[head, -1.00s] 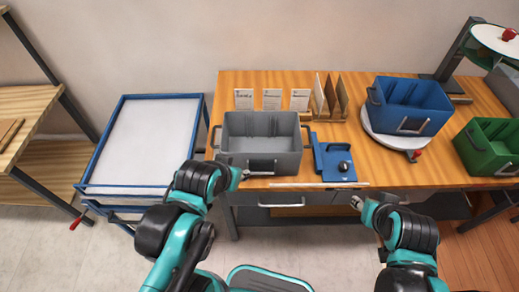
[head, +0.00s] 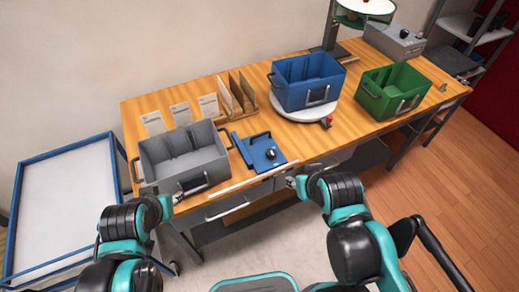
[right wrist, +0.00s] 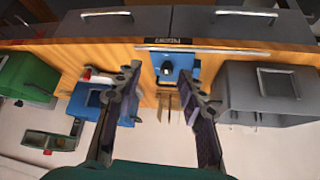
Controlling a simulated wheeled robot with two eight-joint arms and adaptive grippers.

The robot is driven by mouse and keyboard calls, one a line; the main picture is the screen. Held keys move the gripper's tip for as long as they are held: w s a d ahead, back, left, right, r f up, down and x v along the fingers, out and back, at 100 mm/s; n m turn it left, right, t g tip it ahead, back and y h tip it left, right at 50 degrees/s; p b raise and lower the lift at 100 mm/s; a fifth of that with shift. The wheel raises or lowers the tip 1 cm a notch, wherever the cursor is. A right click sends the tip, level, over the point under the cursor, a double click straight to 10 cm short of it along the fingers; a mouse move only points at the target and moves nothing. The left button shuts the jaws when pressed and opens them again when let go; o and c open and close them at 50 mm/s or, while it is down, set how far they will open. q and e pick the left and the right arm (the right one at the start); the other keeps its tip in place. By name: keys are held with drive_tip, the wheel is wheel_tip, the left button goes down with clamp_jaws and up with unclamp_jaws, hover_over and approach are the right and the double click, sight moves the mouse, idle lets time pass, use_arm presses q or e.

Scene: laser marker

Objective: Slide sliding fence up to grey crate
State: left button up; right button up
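The sliding fence (head: 262,153) is a blue plate with a black knob and an upright edge on its left side. It lies on the wooden table just right of the grey crate (head: 184,159), with a narrow gap between them. In the right wrist view the fence (right wrist: 184,64) shows beyond the open fingers. My right gripper (head: 290,182) is in front of the table edge, right of the fence; in the right wrist view its fingers (right wrist: 160,85) are apart and empty. My left gripper (head: 178,197) is near the grey crate's front handle; its fingers are too small to read.
A blue crate (head: 308,82) stands on a white turntable (head: 303,109) to the right, with a green crate (head: 394,91) beyond. Cards and wooden dividers (head: 236,92) stand behind the fence. A blue-framed cart (head: 62,201) is at left. Drawers (head: 228,206) line the table front.

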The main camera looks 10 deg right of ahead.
drive_tip(key=shift+c, duration=1)
drive_tip(key=w+r+m+g+p, duration=0.1)
drive_tip(key=w+r+m+p, duration=0.1)
drive_tip(key=w+r+m, duration=0.3)
drive_tip(key=m+g+p, duration=0.4)
drive_tip(key=m, duration=0.6)
hover_over(261, 134)
drive_tip(key=s, duration=0.2)
wheel_tip(261, 134, down, 9)
drive_tip(key=shift+y, duration=0.3)
drive_tip(key=f, duration=0.2)
drive_tip(key=w+f+b, duration=0.1)
drive_tip(key=f, duration=0.3)
drive_tip(key=shift+w+f+b, duration=0.3)
drive_tip(key=shift+w+f, duration=0.05)
drive_tip(key=shift+f, duration=0.05)
